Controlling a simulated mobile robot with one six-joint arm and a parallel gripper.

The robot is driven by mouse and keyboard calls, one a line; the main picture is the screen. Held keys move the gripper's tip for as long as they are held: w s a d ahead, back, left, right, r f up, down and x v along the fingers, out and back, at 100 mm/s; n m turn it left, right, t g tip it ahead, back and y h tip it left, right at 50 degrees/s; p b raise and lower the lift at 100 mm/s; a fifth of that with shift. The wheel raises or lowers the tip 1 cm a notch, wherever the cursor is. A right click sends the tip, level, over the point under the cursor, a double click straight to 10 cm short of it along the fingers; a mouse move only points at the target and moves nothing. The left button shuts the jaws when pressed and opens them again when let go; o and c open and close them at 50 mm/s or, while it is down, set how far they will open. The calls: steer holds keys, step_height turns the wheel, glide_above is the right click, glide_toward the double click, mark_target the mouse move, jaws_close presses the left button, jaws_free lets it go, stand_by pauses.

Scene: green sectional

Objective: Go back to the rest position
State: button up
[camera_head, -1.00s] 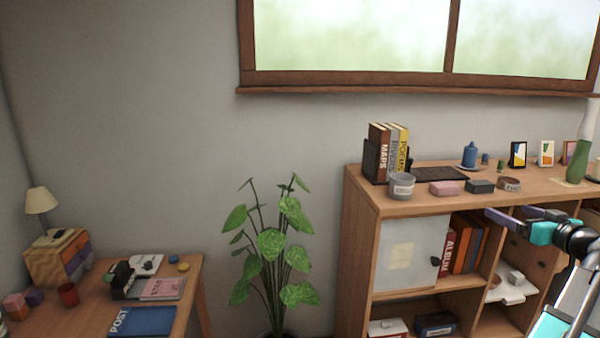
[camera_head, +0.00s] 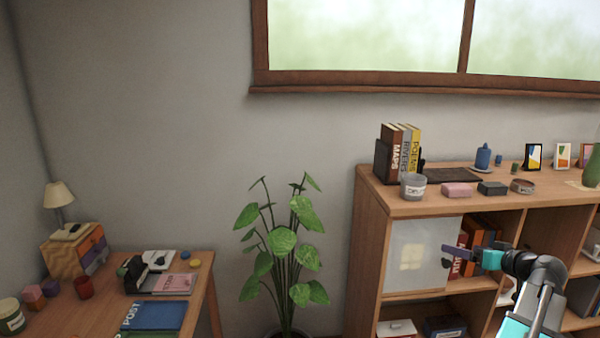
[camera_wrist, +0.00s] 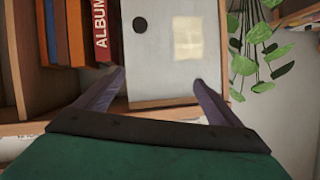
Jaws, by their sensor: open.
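My gripper (camera_head: 466,252) is in front of the wooden shelf unit (camera_head: 372,225) at the right of the head view. In the wrist view my gripper (camera_wrist: 158,80) has its two purple fingers spread apart with nothing between them. Beyond the fingers is a pale sliding door (camera_wrist: 170,50) with a dark round knob and a lighter square patch. The same door (camera_head: 415,258) shows in the head view, partly behind my gripper. A red album (camera_wrist: 104,30) stands beside the door. I cannot tell the exact gap between fingers and door.
The shelf top holds books (camera_head: 400,152), a grey cup (camera_head: 413,186), a pink block (camera_head: 457,190) and small items. A potted plant (camera_head: 283,240) stands left of the shelf. A desk (camera_head: 95,315) with a lamp (camera_head: 57,195) is at far left. A window is above.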

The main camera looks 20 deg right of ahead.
steer(key=w+a+f+g+y, duration=0.2)
steer(key=w+a+f, duration=0.3)
steer(key=a+f, duration=0.4)
steer(key=w+a+f+g+y, duration=0.2)
steer(key=w+a+f, duration=0.2)
steer(key=a+f, duration=0.45)
steer(key=a+f+g+y, duration=0.2)
steer(key=a+f+g, duration=0.3)
steer(key=a+f, duration=1.45)
steer(key=s+a+f+n+g, duration=0.2)
steer(key=s+a+f+g, duration=0.4)
steer(key=s+a+f, duration=0.65)
steer(key=s+a+f+g+h, duration=0.1)
steer(key=s+a+f, duration=0.1)
steer(key=s, duration=0.3)
steer(key=s+a+f+n+g+h, duration=0.1)
steer(key=s+a+f, duration=0.2)
steer(key=s+a, duration=0.1)
steer(key=s+a+f+n+g+h, duration=0.1)
steer(key=s+a+f+g+h, duration=0.1)
steer(key=s, duration=0.5)
steer(key=shift+a+f, duration=0.6)
steer(key=shift+a, duration=0.2)
steer(key=shift+w, duration=0.1)
steer(key=shift+c, duration=0.4)
